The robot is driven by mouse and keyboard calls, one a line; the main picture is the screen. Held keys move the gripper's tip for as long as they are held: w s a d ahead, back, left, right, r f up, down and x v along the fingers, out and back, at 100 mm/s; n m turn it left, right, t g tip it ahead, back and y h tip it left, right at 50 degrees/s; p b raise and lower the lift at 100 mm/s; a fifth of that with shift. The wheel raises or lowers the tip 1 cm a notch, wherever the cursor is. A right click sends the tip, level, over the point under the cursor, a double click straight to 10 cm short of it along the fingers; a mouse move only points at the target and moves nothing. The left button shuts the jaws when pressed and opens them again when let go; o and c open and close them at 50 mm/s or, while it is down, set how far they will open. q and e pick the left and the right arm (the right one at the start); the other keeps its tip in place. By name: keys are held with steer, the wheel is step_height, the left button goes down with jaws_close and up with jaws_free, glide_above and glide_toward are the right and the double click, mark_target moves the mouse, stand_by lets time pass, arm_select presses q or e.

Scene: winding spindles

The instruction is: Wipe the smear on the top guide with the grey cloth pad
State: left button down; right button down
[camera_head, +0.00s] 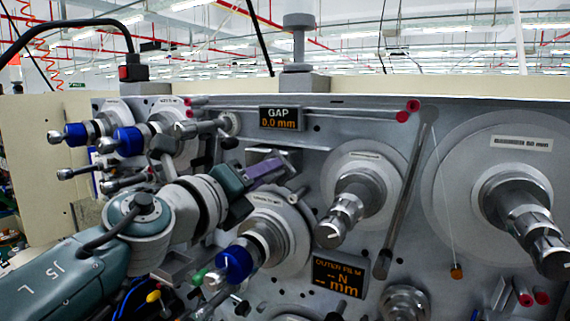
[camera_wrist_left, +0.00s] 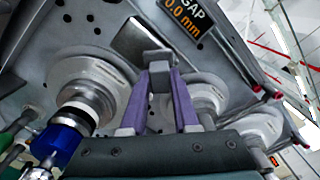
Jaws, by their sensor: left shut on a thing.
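My left gripper (camera_head: 275,168) reaches in from the left, in front of the machine panel. Its purple fingers also show in the left wrist view (camera_wrist_left: 160,82), shut on a small grey block, which I take to be the grey cloth pad (camera_wrist_left: 158,60). A flat grey metal plate, perhaps the top guide (camera_wrist_left: 132,42), sticks out from the panel just beyond the fingertips, below the GAP display. It is partly hidden by the pad and fingers. I cannot tell whether pad and plate touch. I cannot make out a smear. My right gripper is not in view.
The GAP display (camera_head: 281,118) is above the fingers. A spindle with a blue collar (camera_head: 236,262) juts out below my gripper, and a bare metal spindle (camera_head: 343,215) is to its right. The outer film display (camera_head: 339,276) is lower down. Blue-collared spindles (camera_head: 128,140) stand at upper left.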

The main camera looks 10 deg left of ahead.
arm_select(q)
steer(key=shift+s+d, duration=0.25)
steer(key=shift+d, duration=0.25)
steer(key=shift+w+a+b, duration=0.45)
steer(key=shift+a+b, duration=0.05)
steer(key=shift+a, duration=0.6)
steer(key=shift+w+a+b, duration=0.4)
steer(key=shift+a+b, duration=0.15)
steer(key=shift+a, duration=0.6)
steer(key=shift+w+a+b, duration=0.45)
steer(key=shift+a+b, duration=0.05)
steer(key=shift+a, duration=0.6)
steer(key=shift+w+a, duration=0.1)
steer(key=shift+a, duration=0.25)
